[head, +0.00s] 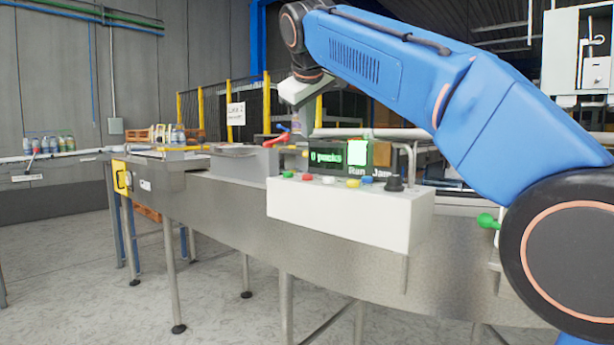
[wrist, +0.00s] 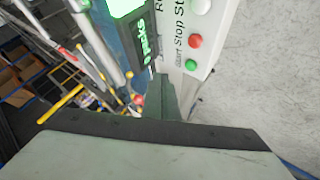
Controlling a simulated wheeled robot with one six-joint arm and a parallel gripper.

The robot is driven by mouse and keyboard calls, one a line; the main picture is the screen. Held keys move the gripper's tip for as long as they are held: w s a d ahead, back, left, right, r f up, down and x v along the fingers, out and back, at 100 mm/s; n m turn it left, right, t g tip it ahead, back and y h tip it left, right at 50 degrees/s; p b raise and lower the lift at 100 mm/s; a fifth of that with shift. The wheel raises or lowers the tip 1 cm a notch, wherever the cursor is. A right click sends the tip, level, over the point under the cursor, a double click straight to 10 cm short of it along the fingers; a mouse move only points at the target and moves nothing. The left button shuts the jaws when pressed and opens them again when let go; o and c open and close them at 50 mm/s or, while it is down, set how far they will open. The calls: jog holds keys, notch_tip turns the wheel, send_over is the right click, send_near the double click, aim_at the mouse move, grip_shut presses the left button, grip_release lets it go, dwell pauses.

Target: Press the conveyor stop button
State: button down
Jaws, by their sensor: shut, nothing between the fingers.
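The conveyor stop button is the red button (head: 307,177) on the top of the white control box (head: 345,215), just right of a green button (head: 288,174). In the wrist view the red button (wrist: 195,41) is beside the word "Stop", with the green button (wrist: 191,64) by "Start". My gripper (wrist: 165,92) is shut and empty; its fingertips appear below and left of the green button in the wrist view, apart from the red button. In the head view my gripper body (head: 303,90) hangs above and behind the box; its fingertips are not clear there.
A display (head: 328,158) reading "0 packs" stands behind the buttons. White, yellow and blue buttons and a black knob (head: 395,184) sit to the right. A red handle (head: 276,138) is behind the box's left end. Metal rails run along the conveyor (head: 220,205).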

send_over(307, 177)
jog(key=shift+f, duration=3.9)
jog(key=shift+f, duration=0.2)
jog(key=shift+f, duration=0.25)
jog(key=shift+f, duration=0.5)
jog(key=shift+r, duration=0.95)
jog(key=shift+r, duration=0.1)
jog(key=shift+r, duration=2.4)
